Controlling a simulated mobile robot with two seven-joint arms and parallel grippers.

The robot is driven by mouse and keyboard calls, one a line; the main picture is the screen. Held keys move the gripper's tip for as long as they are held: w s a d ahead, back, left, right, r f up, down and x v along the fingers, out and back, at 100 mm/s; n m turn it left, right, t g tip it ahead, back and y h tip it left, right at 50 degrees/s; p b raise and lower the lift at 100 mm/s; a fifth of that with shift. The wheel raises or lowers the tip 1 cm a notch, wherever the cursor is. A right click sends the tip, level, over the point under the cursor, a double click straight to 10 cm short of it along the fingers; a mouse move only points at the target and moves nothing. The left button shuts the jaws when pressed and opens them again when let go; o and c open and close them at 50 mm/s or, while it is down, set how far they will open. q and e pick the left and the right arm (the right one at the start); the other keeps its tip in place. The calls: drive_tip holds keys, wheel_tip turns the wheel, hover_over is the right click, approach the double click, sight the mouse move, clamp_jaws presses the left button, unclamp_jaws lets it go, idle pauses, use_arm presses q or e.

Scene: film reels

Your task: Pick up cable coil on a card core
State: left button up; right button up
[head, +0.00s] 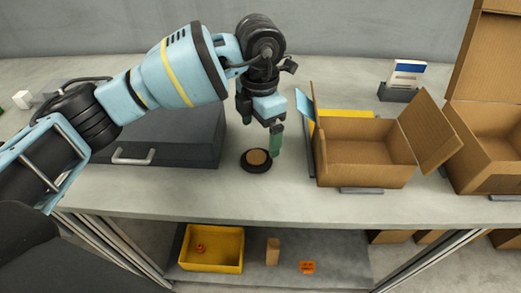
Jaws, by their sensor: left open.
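The cable coil (256,160), a low black ring around a round brown card core, lies flat on the grey worktop. My left gripper (261,136) points down close above the coil, between the dark case and the cardboard box. Its jaws are open, with nothing visible between them. A green-tipped finger hangs at the coil's upper right; I cannot tell whether it touches the coil. My right gripper is not in view.
A dark grey case (165,140) is left of the coil. An open cardboard box (365,165) stands close on its right, with another box (492,160) farther right. A card holder (398,93) stands behind. The worktop in front is clear. A yellow bin (212,267) is below.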

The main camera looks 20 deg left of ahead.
sight(258, 155)
use_arm(q)
drive_tip(key=shift+s, duration=0.2)
drive_tip(key=shift+s+f, duration=0.2)
drive_tip(key=shift+f, duration=0.6)
drive_tip(key=shift+w+f, duration=0.2)
drive_tip(key=shift+f, duration=0.25)
drive_tip(key=shift+w+a+f, duration=0.1)
drive_tip(key=shift+f, duration=1.2)
drive_tip(key=shift+a+f, duration=0.1)
drive_tip(key=shift+f, duration=1.2)
drive_tip(key=c, duration=1.1)
